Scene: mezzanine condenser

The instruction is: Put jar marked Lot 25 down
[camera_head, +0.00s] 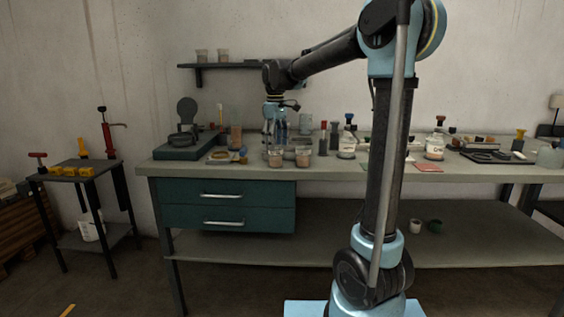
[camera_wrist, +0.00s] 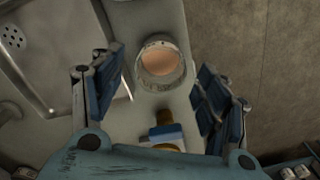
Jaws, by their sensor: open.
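My gripper (camera_wrist: 160,88) is open, with one dark blue-padded finger on each side in the wrist view. A round open-topped jar (camera_wrist: 160,62) with pinkish-tan contents stands between and a little beyond the fingers, on a pale grey surface. Gaps show on both sides of it. In the head view my gripper (camera_head: 275,128) points down over the left part of the bench. Two small jars with tan contents, a left one (camera_head: 275,158) and a right one (camera_head: 303,158), stand below it. No lot number is readable, so I cannot tell which is Lot 25.
A metal basin with drain holes (camera_wrist: 45,45) lies left of the jar in the wrist view. A blue-and-yellow object (camera_wrist: 166,134) is near my palm. The bench (camera_head: 200,172) holds bottles and a dark green instrument (camera_head: 185,145). Two more jars stand on the wall shelf (camera_head: 235,65).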

